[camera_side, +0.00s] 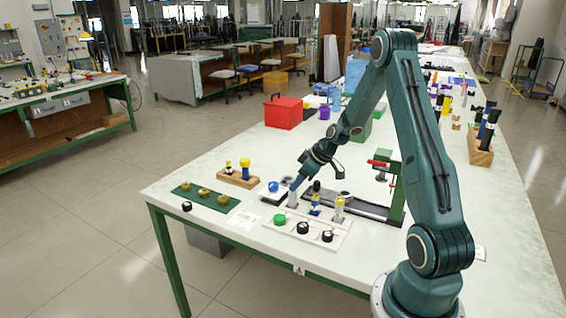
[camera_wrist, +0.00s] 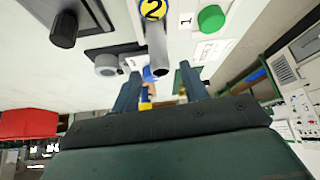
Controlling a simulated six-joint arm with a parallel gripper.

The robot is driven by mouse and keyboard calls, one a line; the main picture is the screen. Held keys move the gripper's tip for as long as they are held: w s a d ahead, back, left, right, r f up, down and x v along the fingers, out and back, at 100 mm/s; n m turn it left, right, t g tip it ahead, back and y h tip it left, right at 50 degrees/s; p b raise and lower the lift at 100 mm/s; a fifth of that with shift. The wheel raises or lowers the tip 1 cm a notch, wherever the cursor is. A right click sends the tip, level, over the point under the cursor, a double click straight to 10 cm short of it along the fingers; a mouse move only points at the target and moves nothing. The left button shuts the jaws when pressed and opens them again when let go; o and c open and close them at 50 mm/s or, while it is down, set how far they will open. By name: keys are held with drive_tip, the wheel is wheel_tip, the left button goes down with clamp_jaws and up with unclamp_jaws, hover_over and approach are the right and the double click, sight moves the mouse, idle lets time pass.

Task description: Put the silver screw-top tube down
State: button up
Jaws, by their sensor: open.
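The silver tube (camera_side: 293,198) stands about upright at the left end of a white board (camera_side: 336,240), behind a green knob (camera_side: 280,219). My gripper (camera_side: 297,183) is right at the tube's upper end in the side view. In the wrist view, the tube (camera_wrist: 156,58) shows as a grey cylinder with an open-looking round end, just beyond my fingertips. My gripper (camera_wrist: 160,86) is open there, its two blue fingers apart, with no tube gripped between them. I cannot tell whether a finger touches the tube.
A blue-and-yellow piece (camera_side: 315,205) and a yellow-topped tube (camera_side: 339,208) stand to the right. A green press with a red handle (camera_side: 378,163) is behind. A green mat (camera_side: 205,197) with brass pieces lies left.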

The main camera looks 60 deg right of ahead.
drive_tip(key=v, duration=0.6)
drive_tip(key=shift+r, duration=0.2)
drive_tip(key=shift+s, duration=0.1)
drive_tip(key=s+a+r+g, duration=0.1)
drive_tip(key=a+r, duration=0.5)
drive_tip(key=a, duration=0.3)
drive_tip(key=s+a+r, duration=0.2)
drive_tip(key=a+r, duration=0.5)
drive_tip(key=a, duration=0.2)
drive_tip(key=s+a+r+m+h, duration=0.1)
drive_tip(key=s+a+r, duration=0.3)
drive_tip(key=s+a, duration=0.7)
drive_tip(key=shift+s+a+m, duration=0.3)
drive_tip(key=shift+s+a, duration=0.1)
drive_tip(key=shift+s, duration=1.7)
